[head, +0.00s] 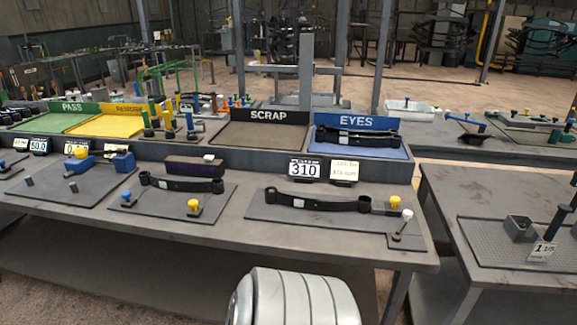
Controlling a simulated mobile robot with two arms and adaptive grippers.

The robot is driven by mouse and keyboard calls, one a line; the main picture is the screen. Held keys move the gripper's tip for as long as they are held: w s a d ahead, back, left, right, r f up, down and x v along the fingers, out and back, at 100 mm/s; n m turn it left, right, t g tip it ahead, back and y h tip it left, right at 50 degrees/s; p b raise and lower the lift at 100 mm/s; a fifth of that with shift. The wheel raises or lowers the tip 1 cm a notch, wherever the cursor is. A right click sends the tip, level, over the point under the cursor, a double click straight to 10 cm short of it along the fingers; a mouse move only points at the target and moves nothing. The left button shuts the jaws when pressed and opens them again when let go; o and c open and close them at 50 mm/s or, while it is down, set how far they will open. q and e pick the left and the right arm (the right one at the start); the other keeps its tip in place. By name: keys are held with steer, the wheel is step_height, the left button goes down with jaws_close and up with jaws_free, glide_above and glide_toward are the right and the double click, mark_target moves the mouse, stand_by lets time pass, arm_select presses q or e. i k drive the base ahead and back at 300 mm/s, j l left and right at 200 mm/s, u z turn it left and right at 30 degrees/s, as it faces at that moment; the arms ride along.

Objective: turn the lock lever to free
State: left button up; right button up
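A small lever with a white knob (407,215) stands at the right front corner of a grey plate (300,222) on the bench. It looks like the lock lever, though I see no label and cannot read its setting. On the same plate lies a dark leaf spring (325,203) with a white tag. A yellow knob (393,202) stands at the spring's right end, just behind the white knob. Neither of my grippers is in view. A white rounded part at the bottom middle looks like my own arm, apart from the lever.
Left of this plate, another dark spring (185,184) lies on its own plate with a yellow knob (194,205). A separate table (450,200) stands right, across a gap.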

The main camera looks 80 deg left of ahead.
mark_target(406, 214)
steer(key=u, duration=2.9)
